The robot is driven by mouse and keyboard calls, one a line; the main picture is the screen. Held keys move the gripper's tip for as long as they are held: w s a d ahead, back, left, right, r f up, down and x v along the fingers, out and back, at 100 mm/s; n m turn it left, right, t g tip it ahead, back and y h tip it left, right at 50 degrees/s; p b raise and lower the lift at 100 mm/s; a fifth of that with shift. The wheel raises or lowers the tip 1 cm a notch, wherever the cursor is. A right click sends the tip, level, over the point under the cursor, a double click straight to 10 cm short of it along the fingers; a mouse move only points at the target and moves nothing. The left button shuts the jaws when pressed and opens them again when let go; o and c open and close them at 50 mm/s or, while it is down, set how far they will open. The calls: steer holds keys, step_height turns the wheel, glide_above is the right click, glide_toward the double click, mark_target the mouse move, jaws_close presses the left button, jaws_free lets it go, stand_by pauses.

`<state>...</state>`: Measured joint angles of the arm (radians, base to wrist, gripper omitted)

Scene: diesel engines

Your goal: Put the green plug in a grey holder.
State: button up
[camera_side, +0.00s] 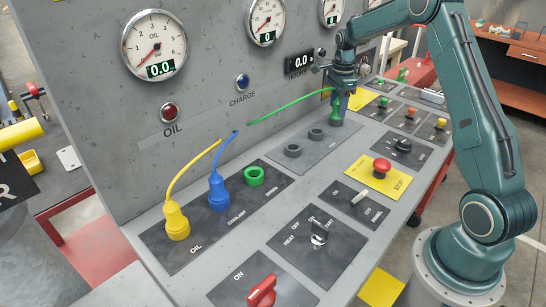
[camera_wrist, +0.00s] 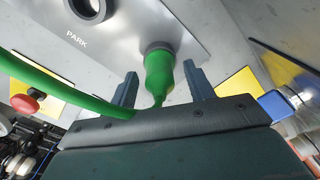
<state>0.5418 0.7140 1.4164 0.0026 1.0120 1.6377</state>
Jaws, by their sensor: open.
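The green plug (camera_side: 336,106) stands upright in the rightmost grey holder (camera_side: 335,123) on the grey plate. In the wrist view the plug (camera_wrist: 160,72) has its end in the grey ring of that holder (camera_wrist: 157,46). My gripper (camera_side: 341,88) is above the plug; in the wrist view its open fingers (camera_wrist: 161,86) are on either side of it, with gaps. The green cable (camera_side: 290,105) runs from the plug to the panel wall. Two other grey holders (camera_side: 292,150) (camera_side: 317,134) are empty.
A yellow plug (camera_side: 177,222) and a blue plug (camera_side: 218,194) sit on the dark plate beside an empty green socket (camera_side: 254,175). A red stop button (camera_side: 381,167), switches and coloured buttons stand toward the front and right. The gauge wall rises behind.

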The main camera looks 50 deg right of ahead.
step_height(320, 180, up, 13)
stand_by(0.6)
steer(key=shift+r, duration=0.1)
stand_by(0.5)
steer(key=s+a+r+n+t, duration=0.1)
steer(key=s+a+r+n, duration=0.45)
steer(key=a, duration=0.35)
steer(key=s+a+r+n+t, duration=0.2)
steer(key=s+a+r+n, duration=0.2)
steer(key=s+a+n, duration=0.45)
steer(key=s+a+f+n+t, duration=0.1)
steer(key=s+a+f+n, duration=0.2)
steer(key=s+a+n, duration=0.2)
steer(key=s+a+f+n+t, duration=0.1)
steer(key=s+a+f+n, duration=0.2)
steer(key=s, duration=0.6)
steer(key=a+n, duration=0.2)
steer(key=n, duration=0.1)
steer(key=shift+s+a+t, duration=0.25)
steer(key=shift+s+t, duration=0.05)
